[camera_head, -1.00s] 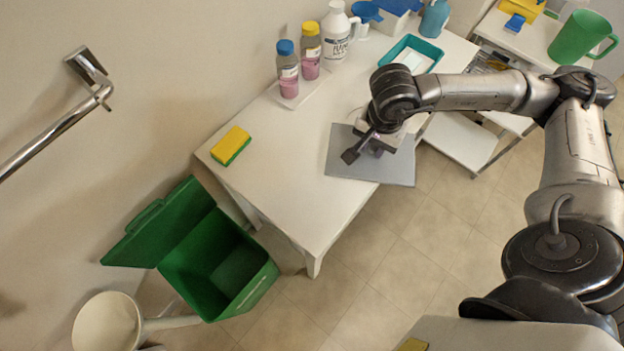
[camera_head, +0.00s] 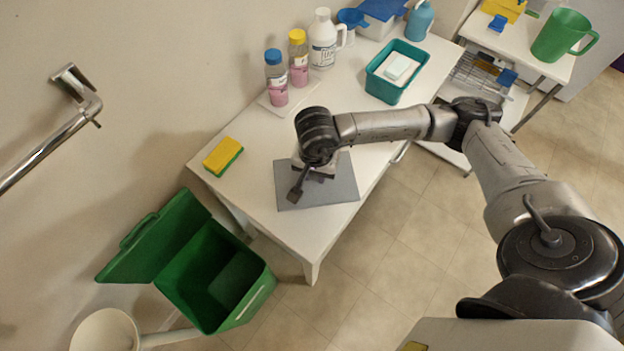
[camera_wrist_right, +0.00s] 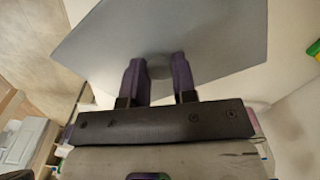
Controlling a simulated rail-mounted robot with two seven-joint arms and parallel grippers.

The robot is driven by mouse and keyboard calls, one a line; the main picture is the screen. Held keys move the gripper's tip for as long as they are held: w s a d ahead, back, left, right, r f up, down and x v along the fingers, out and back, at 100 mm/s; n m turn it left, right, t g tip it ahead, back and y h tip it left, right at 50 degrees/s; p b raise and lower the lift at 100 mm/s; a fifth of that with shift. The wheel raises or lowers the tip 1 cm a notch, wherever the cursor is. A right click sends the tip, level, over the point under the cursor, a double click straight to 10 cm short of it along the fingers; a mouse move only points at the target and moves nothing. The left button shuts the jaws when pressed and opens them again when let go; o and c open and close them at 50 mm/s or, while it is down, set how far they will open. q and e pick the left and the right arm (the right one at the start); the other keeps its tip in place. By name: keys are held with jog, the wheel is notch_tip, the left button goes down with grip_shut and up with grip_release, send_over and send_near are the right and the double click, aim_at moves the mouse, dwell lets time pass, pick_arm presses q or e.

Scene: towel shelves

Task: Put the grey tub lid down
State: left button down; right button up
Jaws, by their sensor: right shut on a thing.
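The grey tub lid (camera_head: 333,192) is a flat grey panel over the near part of the white table (camera_head: 262,137) in the head view. My right gripper (camera_head: 312,172) is above it, its fingers mostly hidden by the wrist. In the right wrist view the two purple fingers of the gripper (camera_wrist_right: 158,75) are shut on a round knob in the middle of the lid (camera_wrist_right: 205,35). I cannot tell whether the lid touches the tabletop. My left gripper is in neither view.
A yellow and green sponge (camera_head: 223,156) lies left of the lid. Two capped bottles (camera_head: 276,78) and a white jug (camera_head: 324,42) stand behind. A teal tub (camera_head: 396,72) holding a white block is at the back right. An open green bin (camera_head: 215,275) stands below the table's left end.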

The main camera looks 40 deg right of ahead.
aim_at(312, 178)
jog(key=shift+w+a+f, duration=0.2)
jog(key=shift+a, duration=0.15)
jog(key=shift+f, duration=2.05)
jog(key=shift+f+b, duration=0.2)
jog(key=shift+b, duration=0.15)
jog(key=o, duration=0.9)
jog(key=shift+r, duration=0.1)
